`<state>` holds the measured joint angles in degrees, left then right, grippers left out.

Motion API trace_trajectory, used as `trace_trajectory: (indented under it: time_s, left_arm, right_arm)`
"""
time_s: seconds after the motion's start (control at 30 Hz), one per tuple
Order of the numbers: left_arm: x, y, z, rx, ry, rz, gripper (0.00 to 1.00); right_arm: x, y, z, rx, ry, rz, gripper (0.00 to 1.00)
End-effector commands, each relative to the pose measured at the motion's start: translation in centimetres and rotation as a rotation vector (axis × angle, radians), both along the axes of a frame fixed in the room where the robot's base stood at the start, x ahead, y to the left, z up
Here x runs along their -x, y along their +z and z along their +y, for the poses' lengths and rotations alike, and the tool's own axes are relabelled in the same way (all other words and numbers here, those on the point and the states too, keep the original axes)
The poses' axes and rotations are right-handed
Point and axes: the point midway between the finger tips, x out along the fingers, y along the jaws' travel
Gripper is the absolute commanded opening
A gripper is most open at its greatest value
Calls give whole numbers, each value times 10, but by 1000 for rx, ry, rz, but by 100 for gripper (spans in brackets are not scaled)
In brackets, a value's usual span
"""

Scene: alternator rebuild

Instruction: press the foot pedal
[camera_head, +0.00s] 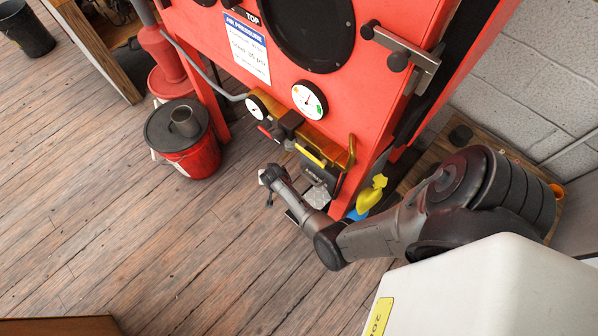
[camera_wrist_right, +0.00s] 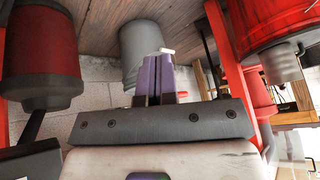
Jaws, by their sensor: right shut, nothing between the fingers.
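A small grey metal plate (camera_head: 318,196), seemingly the foot pedal, shows low at the front of the red cabinet (camera_head: 395,95) in the head view. My forearm and wrist partly hide that area. My right gripper (camera_head: 267,177) is just left of the plate, apart from it in the picture; its height over the floor is hard to tell. In the right wrist view, the right gripper's purple fingers (camera_wrist_right: 160,72) are together with nothing between them. I cannot make out the pedal in the wrist view. My left gripper is not in view.
A red bucket with a dark lid (camera_head: 180,130) stands left of the cabinet. Gauges (camera_head: 309,99), hoses and a yellow-handled valve (camera_head: 311,155) sit above the plate. A yellow and blue item (camera_head: 371,195) is beside the cabinet leg. The plank floor (camera_head: 130,230) at left is clear.

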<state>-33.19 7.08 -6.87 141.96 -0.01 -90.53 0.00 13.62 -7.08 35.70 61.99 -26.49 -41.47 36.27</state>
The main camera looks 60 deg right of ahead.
Motion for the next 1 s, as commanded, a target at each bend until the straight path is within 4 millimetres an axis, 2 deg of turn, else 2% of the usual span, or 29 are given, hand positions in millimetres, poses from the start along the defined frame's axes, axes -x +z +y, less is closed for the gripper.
trace_trajectory:
  time_s: [0.03, 0.1, 0.2, 0.3, 0.4, 0.53, 1.0]
  left_arm:
    - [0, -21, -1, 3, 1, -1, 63]
    - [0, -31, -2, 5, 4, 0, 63]
    - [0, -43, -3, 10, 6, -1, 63]
    - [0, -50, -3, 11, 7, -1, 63]
    - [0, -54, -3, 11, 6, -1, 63]
    - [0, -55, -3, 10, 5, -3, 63]
    - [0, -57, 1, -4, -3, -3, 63]
  right_arm:
    - [19, -32, -1, -68, -147, 23, 0]
    - [43, -55, -1, -140, -333, 54, 0]
    - [74, -81, 3, -213, -551, 95, 0]
    - [96, -98, 9, -258, -704, 127, 0]
    - [110, -108, 14, -283, -800, 148, 0]
    - [118, -112, 17, -294, -852, 161, 0]
    - [119, -114, 16, -293, -858, 161, 0]
